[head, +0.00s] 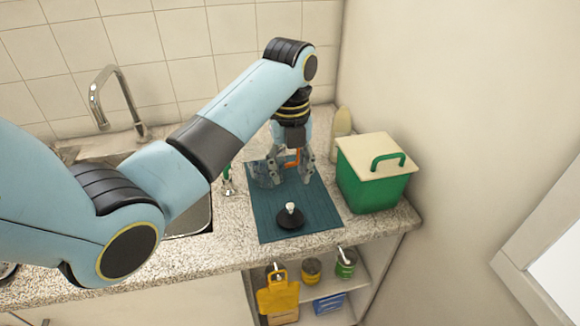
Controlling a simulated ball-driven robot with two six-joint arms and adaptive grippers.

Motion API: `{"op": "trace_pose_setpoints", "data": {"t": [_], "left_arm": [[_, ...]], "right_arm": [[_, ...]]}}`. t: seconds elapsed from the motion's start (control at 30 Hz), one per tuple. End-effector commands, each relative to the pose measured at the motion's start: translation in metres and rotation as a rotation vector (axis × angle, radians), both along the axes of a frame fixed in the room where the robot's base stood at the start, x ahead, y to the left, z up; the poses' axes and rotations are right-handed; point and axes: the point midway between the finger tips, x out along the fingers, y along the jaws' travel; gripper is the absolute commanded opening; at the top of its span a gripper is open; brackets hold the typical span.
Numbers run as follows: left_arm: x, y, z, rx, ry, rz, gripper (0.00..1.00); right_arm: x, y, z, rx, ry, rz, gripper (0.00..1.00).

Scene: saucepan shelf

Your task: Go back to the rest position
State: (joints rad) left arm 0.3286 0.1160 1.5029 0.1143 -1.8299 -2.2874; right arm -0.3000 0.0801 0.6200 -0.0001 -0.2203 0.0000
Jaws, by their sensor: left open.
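My left arm reaches in from the left across the counter, and its gripper (288,176) points down over the back part of a teal mat (325,210). Its fingers are spread apart. A small orange part (293,157) shows between the fingers; I cannot tell what it belongs to or whether it is touched. A round black lid (290,219) with a pale knob lies on the front of the mat, in front of the gripper and apart from it. My right gripper does not show. The arm hides part of the sink and counter.
A green box (372,190) with a cream lid stands right of the mat, near the wall. A pale bottle (342,122) is behind it. A sink (190,218) and tap (105,92) are left. Below, a shelf holds cans (311,270) and a yellow item (278,298).

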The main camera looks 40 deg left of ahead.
Motion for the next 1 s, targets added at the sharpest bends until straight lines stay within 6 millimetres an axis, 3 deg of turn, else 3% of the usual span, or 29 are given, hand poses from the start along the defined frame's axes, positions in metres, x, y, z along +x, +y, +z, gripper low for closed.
{"op": "trace_pose_setpoints", "data": {"t": [0.2,0.7,0.87,1.0], "left_arm": [[0.000,0.000,0.008,0.001,0.001,0.000,0.41],[-0.004,0.000,0.005,0.003,-0.004,0.030,0.41],[-0.037,-0.001,-0.009,0.015,-0.042,0.307,0.41],[-0.089,-0.003,-0.017,0.001,-0.116,0.753,0.41]], "right_arm": [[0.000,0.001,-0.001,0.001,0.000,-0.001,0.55],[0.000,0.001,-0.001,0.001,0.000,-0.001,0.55],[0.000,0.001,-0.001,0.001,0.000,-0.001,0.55],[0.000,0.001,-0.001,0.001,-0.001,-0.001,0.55]]}}
